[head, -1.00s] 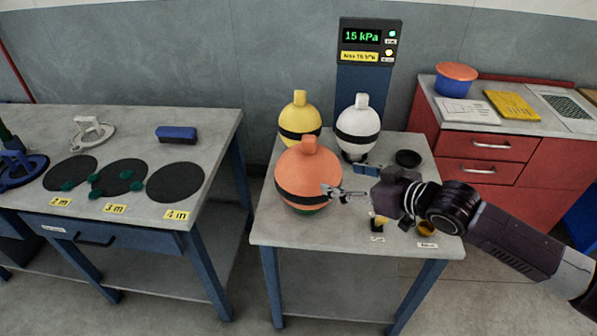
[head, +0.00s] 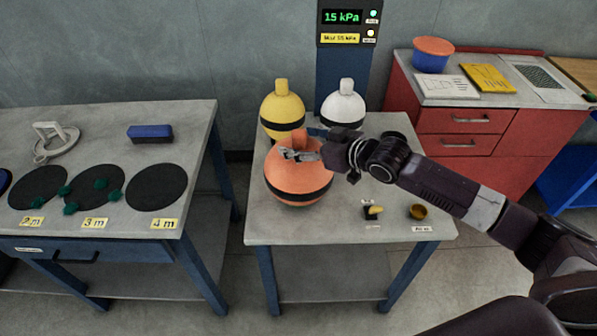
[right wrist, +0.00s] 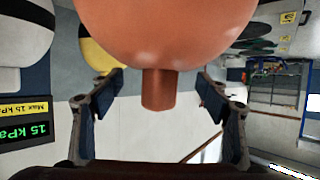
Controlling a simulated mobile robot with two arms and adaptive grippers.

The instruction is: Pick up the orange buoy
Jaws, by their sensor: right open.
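The orange buoy (head: 299,184), round with a black band and a short neck on top, stands on the small grey table (head: 345,222). My right gripper (head: 290,154) is at the upper part of the buoy in the head view, partly in front of its neck. In the right wrist view the orange buoy (right wrist: 170,30) fills the top, and its neck (right wrist: 160,90) points down between the two fingers of my open right gripper (right wrist: 160,96). There is a gap on each side of the neck. My left gripper is not in view.
A yellow buoy (head: 281,105) and a white buoy (head: 342,105) stand behind the orange one. A pressure display (head: 342,17) reads 15 kPa. Small fittings and a brass cup (head: 417,212) lie at the table's front right. A workbench (head: 200,140) stands to the left, red drawers (head: 470,120) to the right.

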